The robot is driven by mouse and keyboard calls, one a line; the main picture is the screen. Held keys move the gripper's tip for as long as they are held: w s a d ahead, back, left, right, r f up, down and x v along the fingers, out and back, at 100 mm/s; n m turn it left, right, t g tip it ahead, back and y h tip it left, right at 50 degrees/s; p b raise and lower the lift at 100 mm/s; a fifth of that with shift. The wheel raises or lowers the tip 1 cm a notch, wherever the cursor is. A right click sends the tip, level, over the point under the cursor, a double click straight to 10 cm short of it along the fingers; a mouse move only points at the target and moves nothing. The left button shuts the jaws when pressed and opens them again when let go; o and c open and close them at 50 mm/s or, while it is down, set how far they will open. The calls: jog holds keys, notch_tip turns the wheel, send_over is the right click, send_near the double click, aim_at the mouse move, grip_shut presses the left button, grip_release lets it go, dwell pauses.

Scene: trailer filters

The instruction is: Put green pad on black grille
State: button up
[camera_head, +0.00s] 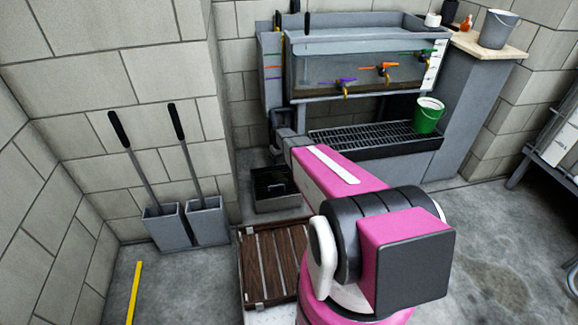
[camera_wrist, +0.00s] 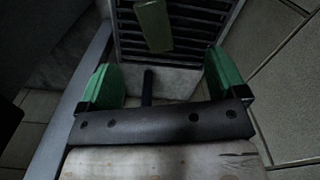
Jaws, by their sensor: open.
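In the wrist view, my gripper (camera_wrist: 161,68) shows as two green-tipped fingers spread wide apart, with nothing between them. Ahead of them, at the top of the picture, is a dull green block (camera_wrist: 153,25), which looks like the green pad. It overlaps a dark slatted surface (camera_wrist: 190,28), likely the black grille. I cannot tell whether the pad rests on it or is in front of it. In the head view, a black grille (camera_head: 350,137) lies below the grey tank. My pink arm hides my gripper there, and I cannot make out the pad.
A green bucket (camera_head: 428,115) stands on the right of the grille. The grey tank (camera_head: 350,70) with coloured taps is above. A black box (camera_head: 273,188) and a brown slatted panel (camera_head: 272,262) are on the floor. The floor on the right (camera_head: 490,240) is mostly clear.

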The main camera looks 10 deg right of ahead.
jog(key=s+r+m, duration=0.2)
jog(key=s+r, duration=0.9)
jog(key=s, duration=0.4)
jog(key=s+r+m, duration=0.1)
jog(key=s+r, duration=1.1)
jog(key=s, duration=0.4)
jog(key=shift+r+m, duration=0.25)
jog(key=shift+m, duration=0.15)
jog(key=shift+s, duration=0.1)
